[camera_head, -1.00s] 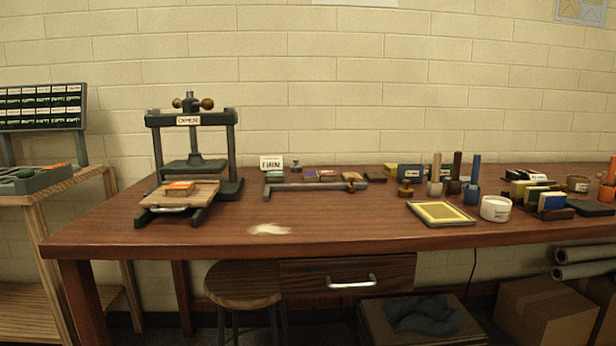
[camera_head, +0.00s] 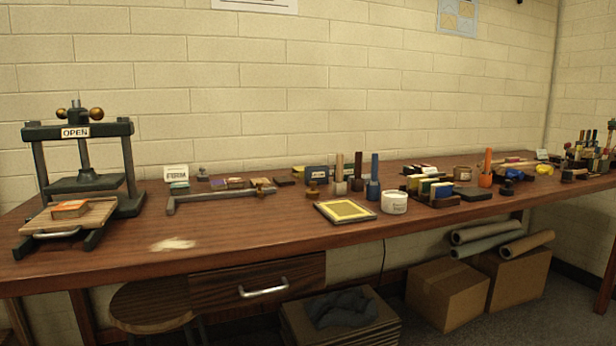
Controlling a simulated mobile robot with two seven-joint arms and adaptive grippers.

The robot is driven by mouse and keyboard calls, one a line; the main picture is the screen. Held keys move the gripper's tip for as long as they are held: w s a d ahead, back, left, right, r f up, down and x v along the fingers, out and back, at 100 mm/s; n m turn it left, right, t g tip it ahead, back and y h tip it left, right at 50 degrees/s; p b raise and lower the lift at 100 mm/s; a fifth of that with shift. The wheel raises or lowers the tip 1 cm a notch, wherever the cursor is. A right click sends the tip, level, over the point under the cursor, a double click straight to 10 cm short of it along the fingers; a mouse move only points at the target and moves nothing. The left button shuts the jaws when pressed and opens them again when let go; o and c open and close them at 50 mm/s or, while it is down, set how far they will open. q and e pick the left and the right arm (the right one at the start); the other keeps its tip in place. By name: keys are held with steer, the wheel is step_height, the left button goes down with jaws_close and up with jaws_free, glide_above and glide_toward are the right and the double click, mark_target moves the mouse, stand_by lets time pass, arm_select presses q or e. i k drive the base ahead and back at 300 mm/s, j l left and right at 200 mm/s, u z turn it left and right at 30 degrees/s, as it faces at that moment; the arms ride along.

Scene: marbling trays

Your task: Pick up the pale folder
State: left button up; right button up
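I cannot make out a pale folder for certain in the head view. A brown wooden bench (camera_head: 255,240) runs across the view, with many small tools and blocks along its back. A yellow panel in a pale frame (camera_head: 345,211) lies flat near the middle of the bench's front edge. A white tub (camera_head: 394,203) stands just right of it. Neither of my grippers is in view.
A dark press with an OPEN sign (camera_head: 75,133) stands at the left. A pale patch (camera_head: 172,244) marks the clear front left of the bench. Below are a stool (camera_head: 150,306), a drawer (camera_head: 225,291), cardboard boxes (camera_head: 447,291) and grey rolls (camera_head: 487,231).

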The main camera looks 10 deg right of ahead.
mark_target(340, 157)
steer(key=i+l+z, duration=0.25)
steer(key=i+l, duration=0.4)
steer(key=i, duration=0.15)
